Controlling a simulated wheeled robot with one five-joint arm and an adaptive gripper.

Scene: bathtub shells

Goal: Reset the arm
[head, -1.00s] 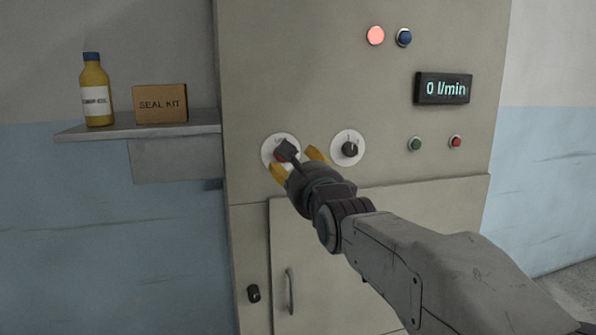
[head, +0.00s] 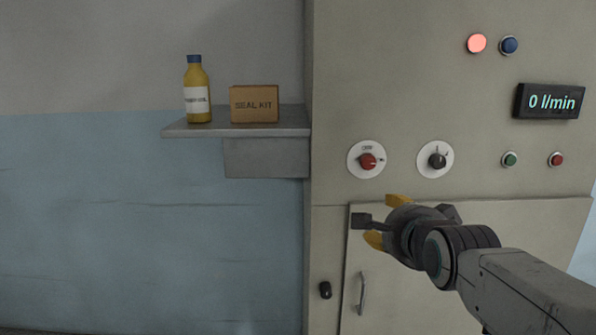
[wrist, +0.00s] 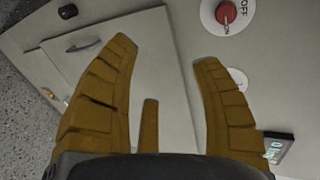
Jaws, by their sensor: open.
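My gripper (head: 385,220) is in front of the grey cabinet (head: 400,100), below its two dials. Its yellow fingers are spread apart with nothing between them. In the wrist view my gripper (wrist: 165,95) is open, with the cabinet door (wrist: 110,60) behind the fingers. The red knob (head: 368,161) sits on a white ON/OFF dial and is clear of my gripper. It also shows in the wrist view (wrist: 226,13) at the top right. The black knob (head: 437,160) is on the dial to its right.
A shelf (head: 240,131) left of the cabinet holds a yellow bottle (head: 197,92) and a SEAL KIT box (head: 254,104). The display (head: 549,101) reads 0 l/min. A red lamp (head: 476,44) is lit. The door handle (head: 361,293) is below my gripper.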

